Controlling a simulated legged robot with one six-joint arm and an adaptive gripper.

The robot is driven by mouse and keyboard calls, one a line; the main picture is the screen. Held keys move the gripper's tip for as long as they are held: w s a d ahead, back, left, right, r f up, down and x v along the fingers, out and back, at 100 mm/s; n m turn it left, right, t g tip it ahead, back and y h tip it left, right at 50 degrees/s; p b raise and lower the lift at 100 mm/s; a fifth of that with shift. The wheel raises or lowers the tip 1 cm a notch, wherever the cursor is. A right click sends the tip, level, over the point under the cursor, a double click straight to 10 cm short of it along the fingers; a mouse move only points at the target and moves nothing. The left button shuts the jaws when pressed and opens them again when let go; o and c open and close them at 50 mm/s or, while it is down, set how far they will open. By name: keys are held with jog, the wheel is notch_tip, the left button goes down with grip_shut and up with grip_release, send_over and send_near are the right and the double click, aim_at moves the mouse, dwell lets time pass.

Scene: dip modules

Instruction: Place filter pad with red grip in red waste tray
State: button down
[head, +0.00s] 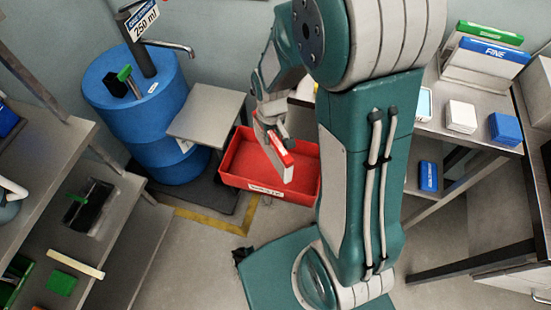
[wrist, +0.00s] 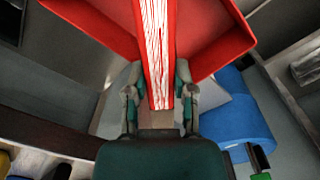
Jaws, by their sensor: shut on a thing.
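My gripper (head: 268,128) is shut on the filter pad with the red grip (head: 279,151), a flat white pad with a red edge. In the head view the pad hangs tilted over the red waste tray (head: 236,160). In the wrist view the fingers (wrist: 158,100) press on both sides of the pad (wrist: 157,50), whose red sides and white layered edge show. The red tray (wrist: 92,22) lies behind it there. From these views I cannot tell whether the pad touches the tray. My arm hides part of the tray's right side in the head view.
A blue drum (head: 140,120) with a tap stands left of the tray, beside a small grey shelf (head: 207,118). At right, a metal bench (head: 465,138) holds white and blue blocks. Shelves with green items stand at left.

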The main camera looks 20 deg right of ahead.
jog(key=f, duration=0.9)
jog(key=shift+d, duration=0.25)
jog(key=shift+a, duration=0.1)
jog(key=shift+c, duration=2.3)
grip_release()
